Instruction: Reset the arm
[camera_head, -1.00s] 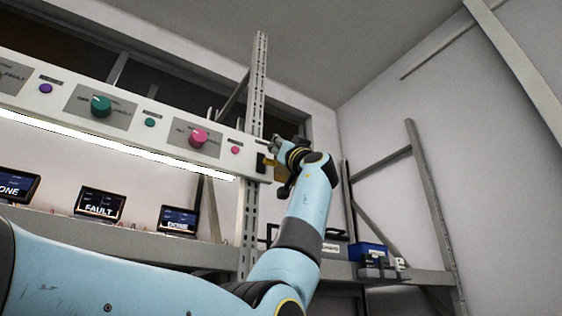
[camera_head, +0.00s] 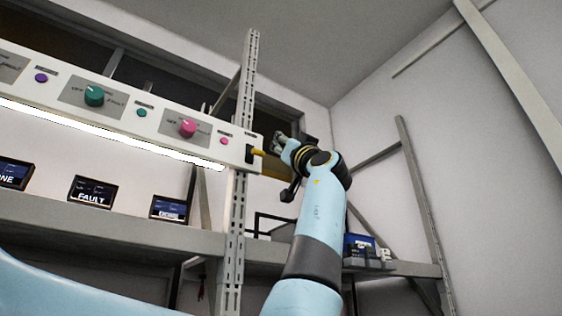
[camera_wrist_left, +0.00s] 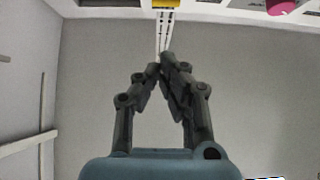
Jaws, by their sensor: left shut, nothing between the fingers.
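My left arm rises in the head view, with its wrist at the right end of the white control panel (camera_head: 150,105). A yellow part (camera_head: 262,153) sticks out at the panel's right end, close to my wrist. A yellow piece (camera_wrist_left: 166,3) also shows at the top of the left wrist view, apart from the fingertips. My right gripper is not in view.
The panel carries a green knob (camera_head: 94,96), a pink knob (camera_head: 188,128) and small buttons. A perforated metal upright (camera_head: 238,200) stands just left of my wrist. Small screens, one reading FAULT (camera_head: 92,191), stand on the shelf. A blue bin (camera_head: 358,243) stands right of my arm.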

